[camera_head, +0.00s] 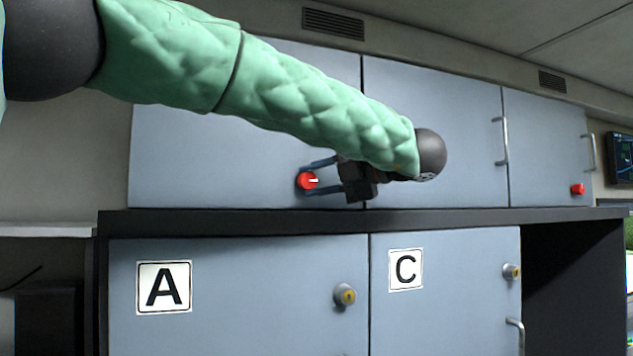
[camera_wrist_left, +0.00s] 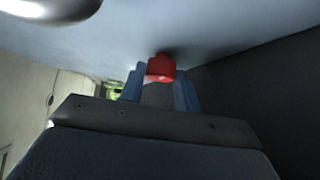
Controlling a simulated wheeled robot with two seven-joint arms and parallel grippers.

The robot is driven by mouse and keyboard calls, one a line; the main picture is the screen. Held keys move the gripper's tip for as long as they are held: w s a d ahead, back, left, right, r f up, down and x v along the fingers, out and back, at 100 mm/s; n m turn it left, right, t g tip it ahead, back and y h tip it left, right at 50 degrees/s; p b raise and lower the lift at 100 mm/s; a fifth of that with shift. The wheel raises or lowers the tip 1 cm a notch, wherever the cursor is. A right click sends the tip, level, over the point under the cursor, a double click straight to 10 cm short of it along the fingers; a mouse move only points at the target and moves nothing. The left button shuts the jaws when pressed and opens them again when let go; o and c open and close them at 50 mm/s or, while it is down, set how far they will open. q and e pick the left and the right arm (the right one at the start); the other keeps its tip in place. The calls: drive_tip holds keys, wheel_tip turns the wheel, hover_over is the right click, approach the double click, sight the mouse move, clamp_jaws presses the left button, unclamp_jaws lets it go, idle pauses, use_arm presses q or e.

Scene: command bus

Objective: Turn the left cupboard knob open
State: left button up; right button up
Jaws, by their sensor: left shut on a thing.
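The left cupboard knob (camera_head: 306,181) is a red round knob with a white mark, low on the left upper cupboard door (camera_head: 200,160). The white mark lies about level in the head view. My left gripper (camera_head: 318,178) is shut on the knob, with one blue finger above it and one below. In the left wrist view the red knob (camera_wrist_left: 160,67) sits between the blue fingertips (camera_wrist_left: 161,82), against the door face. The door looks closed. My right gripper is not in view.
A second red knob (camera_head: 577,189) is on the far right upper door. The middle upper door has a vertical handle (camera_head: 503,141). A dark ledge (camera_head: 250,222) runs below the upper doors. Lower doors labelled A (camera_head: 164,287) and C (camera_head: 405,269) carry yellow-centred locks.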

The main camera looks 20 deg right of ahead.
use_arm(q)
drive_tip(key=shift+m+y, duration=0.3)
idle(0.4)
drive_tip(key=o, duration=1)
drive_tip(key=shift+c, duration=0.2)
drive_tip(key=shift+d, duration=0.1)
